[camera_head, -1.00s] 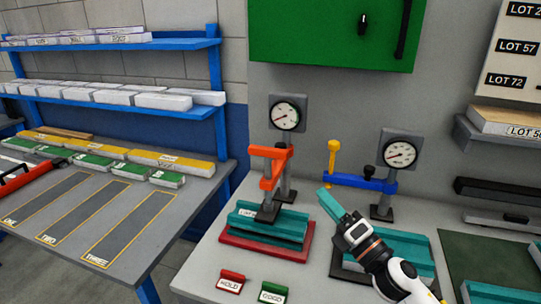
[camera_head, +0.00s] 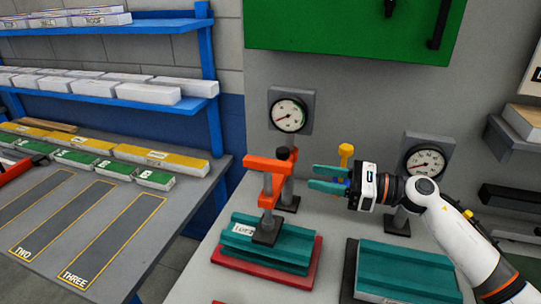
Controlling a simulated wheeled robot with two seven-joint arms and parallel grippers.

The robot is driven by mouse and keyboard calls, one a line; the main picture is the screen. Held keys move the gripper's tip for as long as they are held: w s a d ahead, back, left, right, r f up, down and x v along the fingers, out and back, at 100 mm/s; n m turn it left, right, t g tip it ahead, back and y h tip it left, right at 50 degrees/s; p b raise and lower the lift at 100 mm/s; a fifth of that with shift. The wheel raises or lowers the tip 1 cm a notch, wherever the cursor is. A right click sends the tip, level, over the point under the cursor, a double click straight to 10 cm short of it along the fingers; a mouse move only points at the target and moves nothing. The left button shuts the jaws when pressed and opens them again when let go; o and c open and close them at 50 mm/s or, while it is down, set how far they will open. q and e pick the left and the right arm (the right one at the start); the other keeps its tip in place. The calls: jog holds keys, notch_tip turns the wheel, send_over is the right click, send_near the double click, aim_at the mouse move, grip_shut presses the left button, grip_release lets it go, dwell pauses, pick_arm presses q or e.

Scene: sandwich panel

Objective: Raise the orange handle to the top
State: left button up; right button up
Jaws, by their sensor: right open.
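The orange handle (camera_head: 266,164) belongs to a clamp on the left fixture; its upper bar points left and its lower part runs down beside a grey post. The clamp's dark foot (camera_head: 266,232) rests on a teal panel piece (camera_head: 290,247) on a red base (camera_head: 262,270). My right gripper (camera_head: 312,179) is open and empty, its teal fingers pointing left, just right of the orange handle and apart from it. My left gripper is not in view.
A second clamp with an upright yellow handle (camera_head: 346,152) stands behind my right gripper, partly hidden. Another teal piece (camera_head: 405,268) lies at right. A table with marked lanes (camera_head: 100,225) is at left.

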aim_at(292, 171)
jog(key=a+p, duration=0.1)
jog(key=a, duration=0.1)
jog(key=a+p, duration=0.1)
jog(key=a, duration=0.1)
jog(key=a+r+p, duration=0.1)
jog(key=a, duration=0.1)
jog(key=shift+w+a+r, duration=0.1)
jog(key=shift+w, duration=0.3)
jog(key=x, duration=0.2)
jog(key=p+x, duration=0.1)
jog(key=x, duration=0.2)
jog(key=shift+w+a+f, duration=0.2)
jog(key=shift+w+f, duration=0.05)
jog(key=shift+f, duration=0.1)
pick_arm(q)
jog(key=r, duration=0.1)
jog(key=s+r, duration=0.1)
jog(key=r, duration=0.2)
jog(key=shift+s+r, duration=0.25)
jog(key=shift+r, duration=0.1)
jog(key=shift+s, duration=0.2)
pick_arm(e)
jog(key=shift+c, duration=0.4)
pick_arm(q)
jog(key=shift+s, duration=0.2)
pick_arm(e)
grip_shut()
